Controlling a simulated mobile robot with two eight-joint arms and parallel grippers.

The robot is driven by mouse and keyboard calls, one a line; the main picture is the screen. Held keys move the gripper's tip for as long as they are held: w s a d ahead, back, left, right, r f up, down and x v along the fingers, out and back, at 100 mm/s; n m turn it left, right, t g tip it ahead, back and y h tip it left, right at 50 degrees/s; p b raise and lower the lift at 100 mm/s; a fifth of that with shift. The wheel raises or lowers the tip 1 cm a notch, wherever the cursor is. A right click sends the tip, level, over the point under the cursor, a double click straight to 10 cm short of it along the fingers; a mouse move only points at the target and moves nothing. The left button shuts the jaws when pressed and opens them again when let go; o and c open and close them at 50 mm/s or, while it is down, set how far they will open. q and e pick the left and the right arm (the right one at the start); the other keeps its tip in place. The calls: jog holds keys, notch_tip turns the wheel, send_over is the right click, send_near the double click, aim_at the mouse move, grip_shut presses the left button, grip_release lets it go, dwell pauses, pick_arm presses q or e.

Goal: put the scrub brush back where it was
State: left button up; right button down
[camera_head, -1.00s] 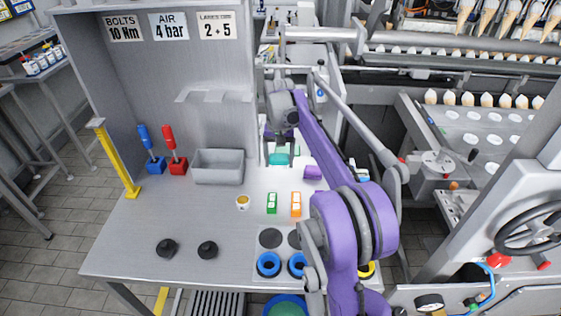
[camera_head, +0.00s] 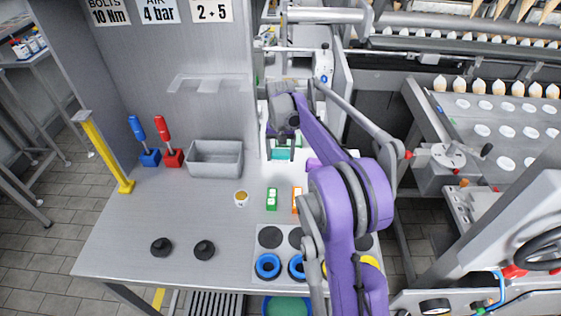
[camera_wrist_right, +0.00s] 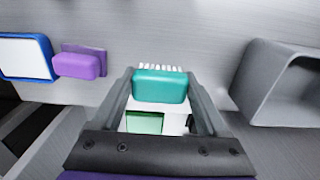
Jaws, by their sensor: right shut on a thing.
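The scrub brush (camera_wrist_right: 160,86) is a teal block with white bristles along its far side. In the right wrist view it sits between the two fingers of my right gripper (camera_wrist_right: 161,92), which is shut on it. In the head view the teal brush (camera_head: 281,154) shows below my right gripper (camera_head: 283,146), at the back of the bench, right of the grey bin. I cannot tell whether the brush touches the surface near it. My left gripper is not in view.
A purple block (camera_wrist_right: 80,65) and a blue-framed white item (camera_wrist_right: 26,57) are left of the brush in the wrist view. The grey bin (camera_head: 215,171) stands nearby. Green (camera_head: 272,199) and orange (camera_head: 297,200) items lie in front. The bench's left front is mostly clear, with two black knobs (camera_head: 204,250).

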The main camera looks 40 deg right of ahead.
aim_at(280, 161)
jog(key=shift+f, duration=1.6)
jog(key=shift+f, duration=0.2)
grip_release()
jog(key=shift+r, duration=0.2)
jog(key=shift+r, duration=0.3)
notch_tip(280, 161, up, 12)
jog(key=shift+f+p, duration=0.25)
jog(key=shift+p, duration=0.1)
jog(key=shift+s+f, duration=0.1)
